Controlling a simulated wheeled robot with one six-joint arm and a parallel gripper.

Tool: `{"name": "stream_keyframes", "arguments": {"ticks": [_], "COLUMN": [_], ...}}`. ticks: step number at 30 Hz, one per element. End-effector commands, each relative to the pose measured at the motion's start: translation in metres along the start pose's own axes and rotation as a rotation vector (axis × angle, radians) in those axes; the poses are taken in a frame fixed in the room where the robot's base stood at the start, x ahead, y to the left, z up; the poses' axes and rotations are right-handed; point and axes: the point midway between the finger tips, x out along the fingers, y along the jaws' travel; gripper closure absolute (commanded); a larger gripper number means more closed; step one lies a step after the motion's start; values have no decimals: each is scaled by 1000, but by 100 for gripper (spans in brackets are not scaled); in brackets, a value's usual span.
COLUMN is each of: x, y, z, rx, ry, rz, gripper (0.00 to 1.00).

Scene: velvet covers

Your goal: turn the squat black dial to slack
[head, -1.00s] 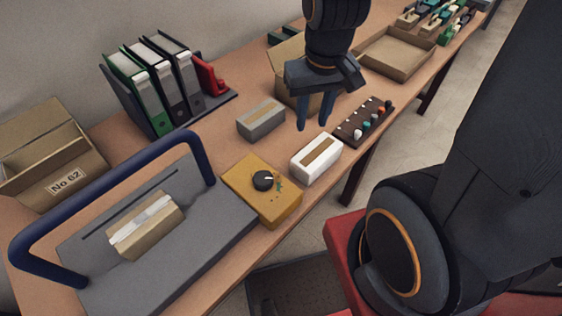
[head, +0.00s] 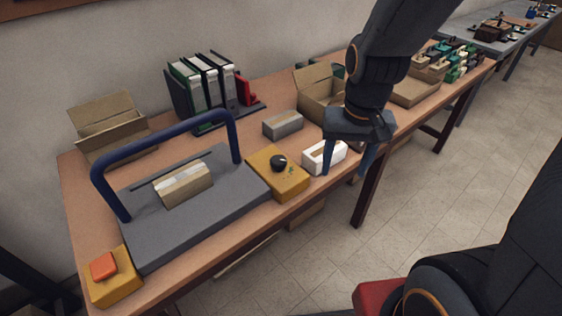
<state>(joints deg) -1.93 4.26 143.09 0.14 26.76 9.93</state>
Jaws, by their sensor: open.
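The squat black dial (head: 279,162) sits on top of a yellow box (head: 283,184) near the front edge of the table. Small greenish marks show on the box beside the dial, too small to read. My gripper (head: 343,176) is open and points down, to the right of the dial and apart from it. Its fingers stand around or in front of the white box (head: 316,158); I cannot tell whether they touch it.
A grey press with a blue bar handle (head: 165,138) holds a parcel (head: 183,185), left of the dial. An orange button (head: 103,266) sits on another yellow box. A grey box (head: 283,124), binders (head: 207,88) and an open carton (head: 318,97) stand behind.

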Motion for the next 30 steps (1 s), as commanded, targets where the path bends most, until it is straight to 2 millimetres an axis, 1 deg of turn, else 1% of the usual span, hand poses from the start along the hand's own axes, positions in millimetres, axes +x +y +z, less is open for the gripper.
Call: {"name": "stream_keyframes", "arguments": {"ticks": [3, 5, 9, 12, 15, 18, 21, 26, 30], "x": [1, 2, 7, 11, 15, 18, 20, 31, 51], "y": [-28, -45, -85, -111, -132, -146, -152, -154, -153], "z": [-28, -43, -73, -89, -100, -107, -110, -109, -107], "rx": [193, 317, 609, 794, 940, 1042, 1098, 1121, 1120], "ry": [-21, -32, -57, -68, -75, -79, -80, -82, -82], "rz": [1, 5, 22, 39, 53, 65, 72, 78, 78], "gripper": [45, 45, 45, 45, 45, 45, 45, 45, 45]}}
